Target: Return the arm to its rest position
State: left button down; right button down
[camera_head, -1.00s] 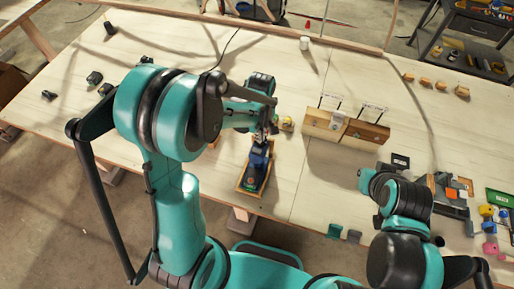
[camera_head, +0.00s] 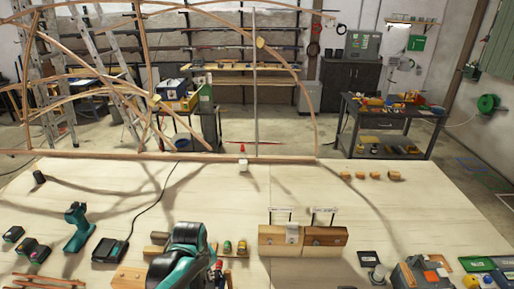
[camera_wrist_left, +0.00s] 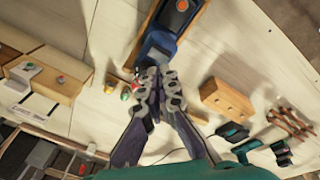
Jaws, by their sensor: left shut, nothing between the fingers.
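My left gripper (camera_wrist_left: 158,78) shows in the left wrist view with its two dark, jointed fingers together and nothing held. Its tips are in line with a blue tool (camera_wrist_left: 158,47) lying in a wooden tray (camera_wrist_left: 190,22); I cannot tell whether they touch it. In the head view a teal link of my left arm (camera_head: 184,254) rises at the bottom edge, and the left gripper cannot be made out there. My right arm and gripper are not in view.
A wooden block fixture (camera_head: 283,240) stands right of my arm. A teal drill (camera_head: 77,226), a charger (camera_head: 110,250) and battery packs lie to the left. A white cup (camera_head: 243,165) and small wood pieces (camera_head: 360,175) sit farther back. The table's middle back (camera_head: 210,195) is mostly clear.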

pick_arm(q)
jog(key=s+a+f+m+t+b, duration=0.1)
jog(key=s+f+m+b, duration=0.3)
jog(key=b, duration=0.5)
jog(key=s+a+f+m+t+b, duration=0.1)
jog(key=s+f+m+t+b, duration=0.3)
jog(key=s+f+b, duration=0.2)
notch_tip(320, 180, down, 3)
jog(key=b, duration=0.3)
jog(key=shift+s+a+r, duration=0.15)
jog(key=shift+s+a, duration=0.05)
jog(key=shift+a, duration=0.1)
